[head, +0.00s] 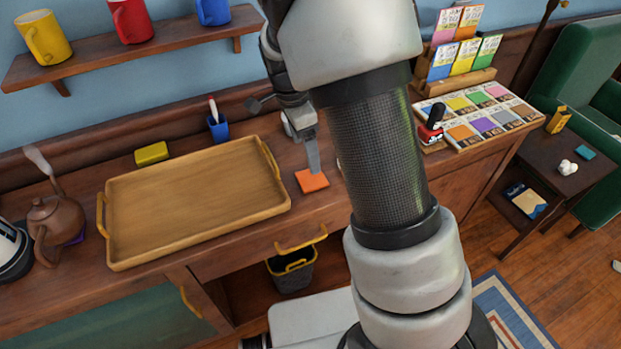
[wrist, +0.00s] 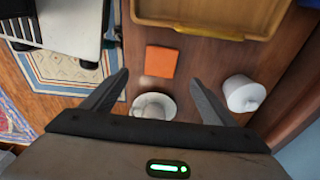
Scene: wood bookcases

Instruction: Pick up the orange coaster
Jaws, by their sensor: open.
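The orange coaster (head: 312,180) is a flat square lying on the wooden counter, just right of the tray. In the wrist view the coaster (wrist: 161,61) lies flat ahead of my fingers, roughly centred between them. My gripper (head: 313,160) is above the counter near the coaster in the head view, with one finger overlapping the coaster's far edge. In the wrist view my gripper (wrist: 158,78) has its two fingers wide apart with nothing held between them. The arm hides part of the counter to the right of the coaster in the head view.
A wooden tray (head: 195,203) with yellow handles is beside the coaster. In the wrist view a white round dish (wrist: 153,106) lies between the fingers and a white roll-like object (wrist: 243,94) stands at right. A blue pen cup (head: 217,128) and yellow block (head: 151,154) are behind the tray.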

